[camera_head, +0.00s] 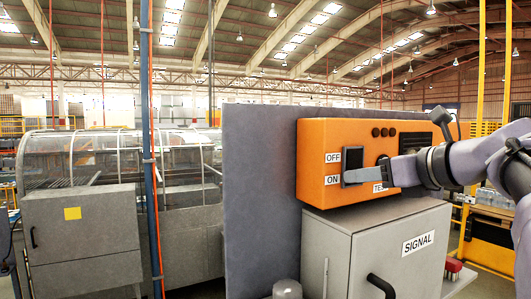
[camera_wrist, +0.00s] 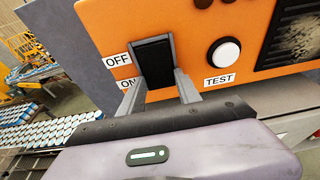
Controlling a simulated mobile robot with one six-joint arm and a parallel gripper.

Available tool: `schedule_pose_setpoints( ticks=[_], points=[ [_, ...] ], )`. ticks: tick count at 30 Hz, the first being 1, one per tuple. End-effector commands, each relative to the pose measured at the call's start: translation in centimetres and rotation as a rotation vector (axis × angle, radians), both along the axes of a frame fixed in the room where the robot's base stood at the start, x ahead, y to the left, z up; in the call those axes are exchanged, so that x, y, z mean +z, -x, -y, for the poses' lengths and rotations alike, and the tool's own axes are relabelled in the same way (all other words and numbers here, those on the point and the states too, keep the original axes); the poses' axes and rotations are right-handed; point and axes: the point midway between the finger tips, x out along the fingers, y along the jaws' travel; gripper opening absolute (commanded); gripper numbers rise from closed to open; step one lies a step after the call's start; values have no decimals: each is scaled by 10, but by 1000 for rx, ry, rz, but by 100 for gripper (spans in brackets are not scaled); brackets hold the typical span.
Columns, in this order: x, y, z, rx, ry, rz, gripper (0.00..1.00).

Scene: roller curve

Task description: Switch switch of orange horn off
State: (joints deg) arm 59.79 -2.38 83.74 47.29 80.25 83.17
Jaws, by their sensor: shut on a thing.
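The orange horn box (camera_head: 312,140) is mounted on a grey panel. Its switch (camera_head: 353,157) is a black rocker in a grey frame, with OFF beside its upper part and ON beside its lower part. The switch (camera_wrist: 154,60) also shows in the wrist view, but which way it is tipped I cannot tell. My gripper (camera_head: 350,177) is at the lower part of the switch. In the wrist view my gripper (camera_wrist: 159,84) has a finger on each side of the switch's lower end and is shut on it. The fingers partly hide that lower end.
A white round button (camera_wrist: 224,53) above a TEST label sits right of the switch, close to my gripper. A grey SIGNAL cabinet (camera_head: 330,232) stands below the box. The grey panel (camera_head: 250,190) stands behind both.

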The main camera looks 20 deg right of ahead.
Motion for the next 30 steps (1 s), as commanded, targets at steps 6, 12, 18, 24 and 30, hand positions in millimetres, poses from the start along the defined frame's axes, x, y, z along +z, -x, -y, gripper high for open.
schedule_pose_setpoints(
  ticks=[6,12,18,24,30],
  points=[
    [1,0,-1,1,2,-1,0],
    [1,0,-1,1,2,-1,60],
    [1,0,-1,1,2,-2,62],
    [2,6,0,0,2,-2,62],
    [13,55,6,-7,6,-1,62]
  ],
)
